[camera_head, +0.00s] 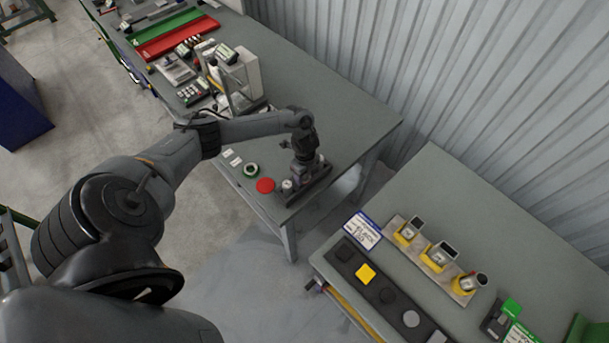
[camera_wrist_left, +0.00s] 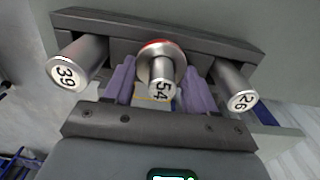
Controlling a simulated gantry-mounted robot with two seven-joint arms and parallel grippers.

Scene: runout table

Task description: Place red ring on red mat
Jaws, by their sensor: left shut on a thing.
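The red mat (camera_head: 265,185) is a flat red disc on the near end of the far table, just left of my left gripper (camera_head: 305,168). The gripper is down at a dark peg rack (camera_head: 318,187). In the left wrist view the rack (camera_wrist_left: 215,45) carries three metal pegs marked 39, 54 and 26. The red ring (camera_wrist_left: 157,44) is around the base of the middle peg (camera_wrist_left: 161,85). My left gripper (camera_wrist_left: 160,78) has its purple fingers on either side, shut on the ring. Much of the ring is hidden by the peg. My right gripper is not in view.
Boxes and devices (camera_head: 238,78) stand further back. A second table (camera_head: 490,235) at right holds a tray with several yellow-based items and a black strip.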

